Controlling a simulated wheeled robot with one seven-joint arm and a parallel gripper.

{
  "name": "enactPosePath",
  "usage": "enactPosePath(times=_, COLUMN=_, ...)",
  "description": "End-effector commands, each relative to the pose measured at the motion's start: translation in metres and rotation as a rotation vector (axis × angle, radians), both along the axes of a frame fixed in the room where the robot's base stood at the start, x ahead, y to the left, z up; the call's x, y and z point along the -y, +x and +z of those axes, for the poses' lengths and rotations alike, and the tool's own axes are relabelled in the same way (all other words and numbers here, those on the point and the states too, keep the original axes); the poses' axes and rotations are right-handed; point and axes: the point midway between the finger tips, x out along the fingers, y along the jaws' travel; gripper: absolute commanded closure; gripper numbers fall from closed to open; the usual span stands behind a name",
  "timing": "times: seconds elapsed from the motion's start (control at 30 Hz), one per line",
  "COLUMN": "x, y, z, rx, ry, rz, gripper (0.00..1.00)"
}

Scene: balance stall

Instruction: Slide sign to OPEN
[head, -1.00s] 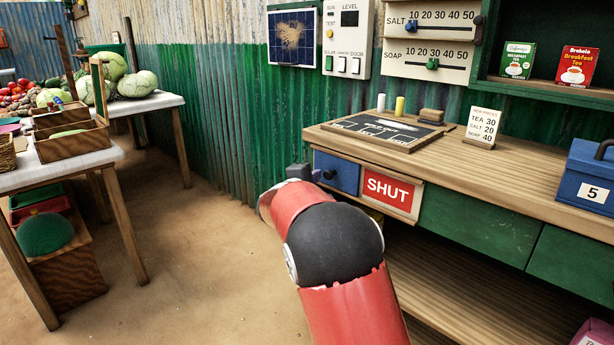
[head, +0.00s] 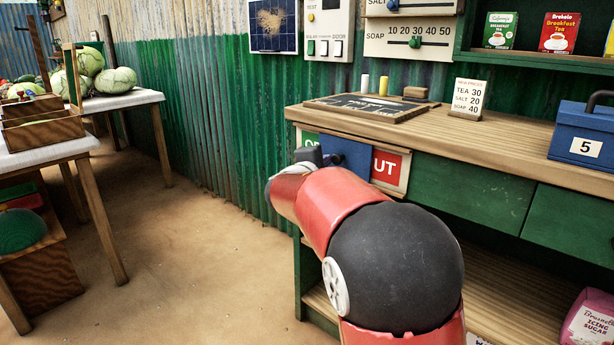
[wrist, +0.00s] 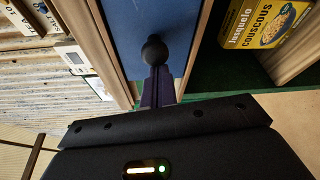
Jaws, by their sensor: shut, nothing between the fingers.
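The sign is set in the front of the counter, with a blue sliding panel (head: 352,170) over its middle. To the right, part of the red SHUT board (head: 389,167) shows "UT". The panel has a dark round knob (head: 337,159), also seen in the wrist view (wrist: 154,49). My gripper (wrist: 158,86) is shut and empty, its fingertips right at the knob. I cannot tell whether they touch it. In the head view my arm hides part of the area below the sign.
The wooden counter (head: 520,140) carries a chalkboard (head: 375,108), a price card (head: 468,98) and a blue box marked 5 (head: 585,130). Green drawer fronts (head: 460,190) lie right of the sign. A yellow couscous box (wrist: 268,22) shows in the wrist view. The floor (head: 190,260) to the left is clear.

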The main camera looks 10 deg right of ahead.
Motion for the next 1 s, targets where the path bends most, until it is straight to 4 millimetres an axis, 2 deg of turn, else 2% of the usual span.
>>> enactPosePath(times=0.03, x=0.008, y=-0.010, z=-0.008, rx=0.004, ry=0.002, rz=-0.003, gripper=1.00)
enactPosePath(times=0.2, x=0.028, y=-0.037, z=-0.006, rx=0.003, ry=0.002, rz=-0.003, gripper=1.00)
enactPosePath(times=0.4, x=0.043, y=-0.058, z=-0.003, rx=0.001, ry=0.000, rz=-0.002, gripper=1.00)
enactPosePath(times=0.6, x=0.048, y=-0.066, z=0.000, rx=-0.001, ry=0.000, rz=-0.001, gripper=1.00)
enactPosePath(times=1.0, x=0.049, y=-0.066, z=0.001, rx=0.001, ry=-0.001, rz=-0.004, gripper=1.00)
